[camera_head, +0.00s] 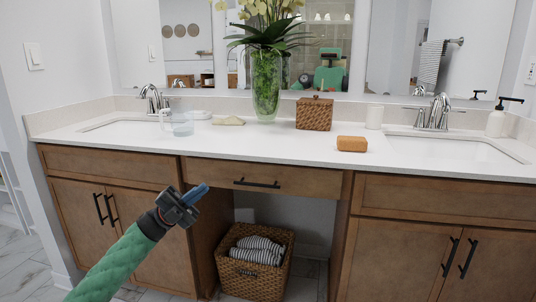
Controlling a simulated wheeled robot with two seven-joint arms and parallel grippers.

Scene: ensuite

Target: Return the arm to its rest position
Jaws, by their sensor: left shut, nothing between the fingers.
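My left arm, with a green sleeve, comes in from the bottom left. My left gripper (195,197) is shut and empty, with its blue fingers together and pointing up and to the right. It appears in front of the wooden vanity, below the edge of the white countertop (270,147). My right gripper is not in view.
The counter holds a glass vase (266,90) of flowers, a woven box (314,113), a brown block (352,144), a glass bowl (182,124) and a soap dispenser (497,118). A wicker basket (253,275) with striped cloth stands in the open space under the drawer (262,176).

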